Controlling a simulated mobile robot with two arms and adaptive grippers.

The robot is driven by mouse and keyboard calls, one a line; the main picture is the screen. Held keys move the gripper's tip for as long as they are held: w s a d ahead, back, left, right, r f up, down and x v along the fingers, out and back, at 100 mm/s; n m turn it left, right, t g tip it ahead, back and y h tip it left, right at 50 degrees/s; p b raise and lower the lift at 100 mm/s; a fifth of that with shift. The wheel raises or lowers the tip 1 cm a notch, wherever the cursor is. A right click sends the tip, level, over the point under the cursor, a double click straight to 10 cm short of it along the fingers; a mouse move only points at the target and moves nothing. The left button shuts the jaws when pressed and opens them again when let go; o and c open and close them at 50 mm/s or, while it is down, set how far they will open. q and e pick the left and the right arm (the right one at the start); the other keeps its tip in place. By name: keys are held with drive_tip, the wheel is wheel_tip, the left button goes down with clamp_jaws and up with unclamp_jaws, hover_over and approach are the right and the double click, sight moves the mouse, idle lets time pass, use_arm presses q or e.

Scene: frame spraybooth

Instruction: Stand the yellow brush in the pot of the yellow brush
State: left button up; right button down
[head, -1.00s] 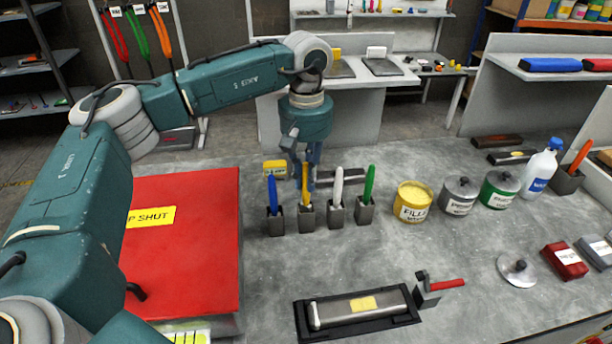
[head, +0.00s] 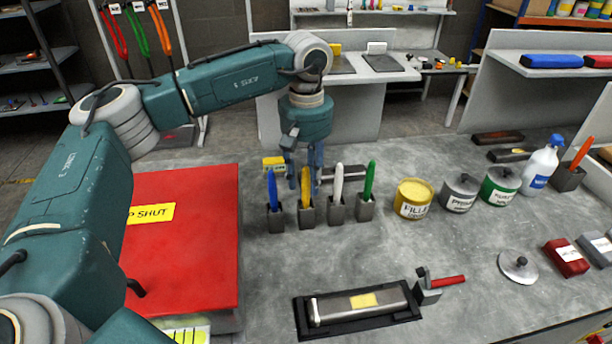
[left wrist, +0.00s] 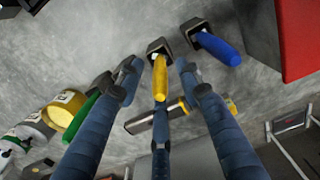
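The yellow brush (head: 306,190) stands handle up in its grey pot (head: 306,216), second from the left in a row of brush pots. In the left wrist view the yellow brush (left wrist: 160,76) rises out of its pot (left wrist: 158,48). My left gripper (head: 304,178) is just behind the brush in the head view. In the left wrist view its fingers (left wrist: 158,72) are spread on both sides of the handle, with visible gaps, so it is open. The bristles are hidden in the pot. My right gripper is not in view.
The blue (head: 272,188), white (head: 338,184) and green (head: 369,180) brushes stand in pots close by. A filler tin (head: 412,200) and other containers are to the right. A red-lidded box (head: 190,245) is to the left and a black tray (head: 360,318) in front.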

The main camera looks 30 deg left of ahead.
use_arm(q)
wheel_tip(320, 180, up, 12)
idle(0.6)
drive_tip(key=shift+f, duration=0.1)
idle(0.4)
